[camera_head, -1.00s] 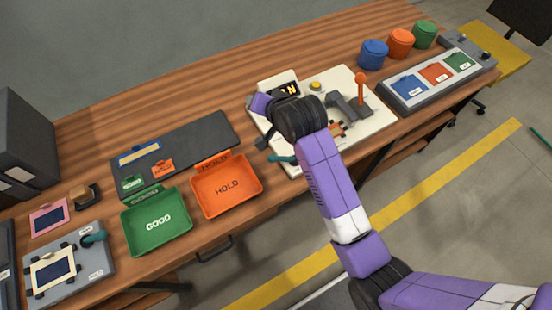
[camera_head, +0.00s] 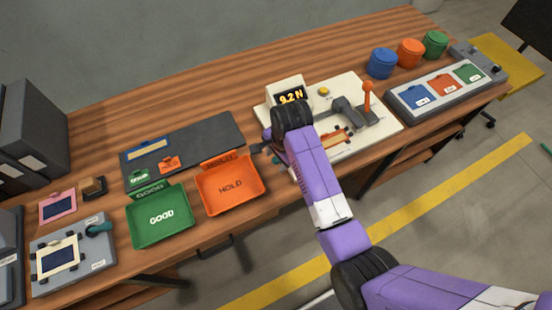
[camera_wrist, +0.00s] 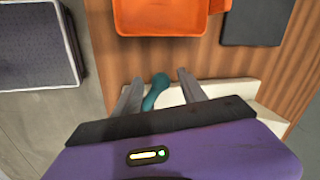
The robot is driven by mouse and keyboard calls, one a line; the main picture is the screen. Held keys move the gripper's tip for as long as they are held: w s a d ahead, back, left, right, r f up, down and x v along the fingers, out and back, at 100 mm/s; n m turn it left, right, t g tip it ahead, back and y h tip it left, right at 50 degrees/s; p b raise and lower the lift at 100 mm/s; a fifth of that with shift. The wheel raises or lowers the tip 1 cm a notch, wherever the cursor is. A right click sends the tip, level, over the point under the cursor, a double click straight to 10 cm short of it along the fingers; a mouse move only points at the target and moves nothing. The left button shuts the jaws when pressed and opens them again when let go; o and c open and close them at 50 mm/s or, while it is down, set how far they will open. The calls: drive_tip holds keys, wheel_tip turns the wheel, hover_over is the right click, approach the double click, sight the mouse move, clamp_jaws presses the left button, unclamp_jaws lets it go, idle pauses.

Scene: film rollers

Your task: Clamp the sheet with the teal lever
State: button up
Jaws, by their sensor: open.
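In the wrist view the teal lever (camera_wrist: 155,92) stands between the two fingers of my open gripper (camera_wrist: 159,84), with no clear sign of contact. In the head view my gripper (camera_head: 261,149) is over the left front of the white test base (camera_head: 388,123), and the arm hides most of that lever. A small orange and cream piece (camera_head: 335,138), perhaps the sheet, lies on the base, partly behind my arm.
A display (camera_head: 290,96) reads 9.2 N. An orange-knobbed lever (camera_head: 368,95) rises from the white base. The orange HOLD tray (camera_head: 231,186) and green GOOD tray (camera_head: 160,218) lie left of my gripper. Several coloured tubs stand at the back right.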

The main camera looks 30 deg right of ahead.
drive_tip(key=shift+w+f, duration=0.15)
drive_tip(key=shift+f, duration=0.65)
clamp_jaws()
drive_tip(key=shift+w+r, duration=0.1)
idle(0.8)
